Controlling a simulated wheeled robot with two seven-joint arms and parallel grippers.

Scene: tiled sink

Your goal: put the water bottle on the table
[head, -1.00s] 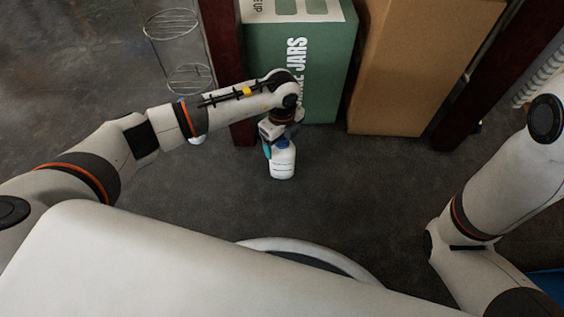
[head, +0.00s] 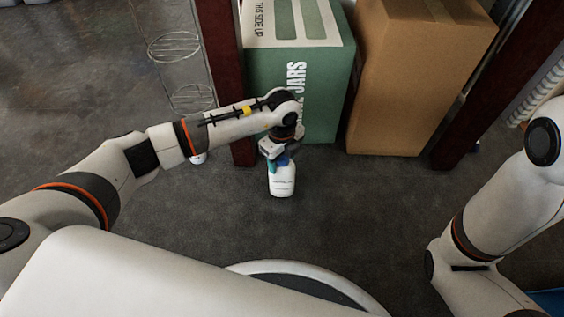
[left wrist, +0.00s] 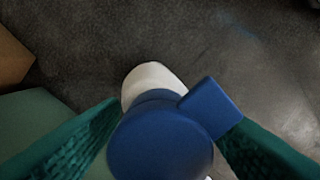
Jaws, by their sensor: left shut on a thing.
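The water bottle (head: 283,181) is white with a blue cap and hangs upright below my left gripper (head: 277,159) in the head view. The left gripper is shut on its top part. In the left wrist view the blue cap (left wrist: 160,140) fills the space between the two green fingers, with the white body (left wrist: 150,80) behind it. I cannot tell how far the bottle is above the floor. My right arm shows at the right edge of the head view, but its gripper is out of view. No tabletop can be made out for certain.
A green box (head: 300,90) and a brown cardboard box (head: 410,80) stand beyond the bottle. Dark red posts (head: 222,70) rise at their left and right. Wire rings (head: 174,46) show at the upper left.

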